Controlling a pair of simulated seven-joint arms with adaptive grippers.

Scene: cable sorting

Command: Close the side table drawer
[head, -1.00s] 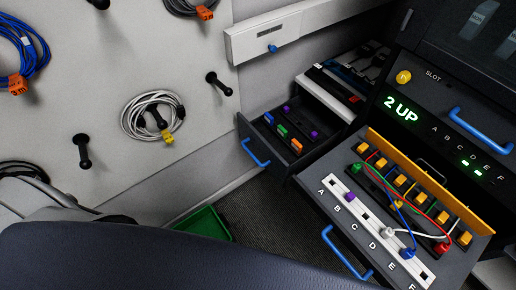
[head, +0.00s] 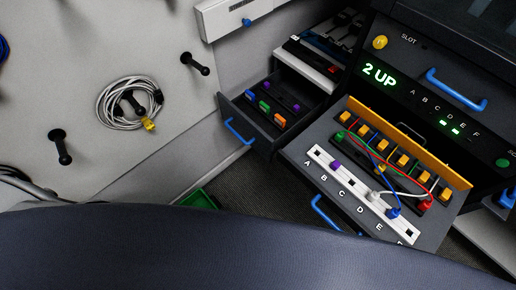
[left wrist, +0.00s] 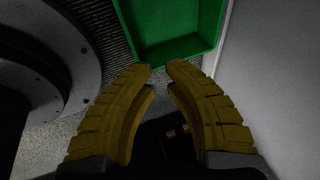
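The side table drawer (head: 262,138) stands pulled out in the head view, left of the patch panel unit. It has a blue handle (head: 240,132) on its front and holds several small coloured connectors. My left gripper (left wrist: 159,68) shows only in the left wrist view. Its two yellow fingers are apart with nothing between the tips. A green bin (left wrist: 172,30) lies beyond the fingertips. My right gripper is in neither view now.
A second pulled-out tray (head: 388,160) with cables and a blue handle (head: 330,214) is right of the drawer. A coiled white cable (head: 122,103) hangs on the wall at left among black pegs (head: 60,147). The green bin also shows on the floor in the head view (head: 199,199).

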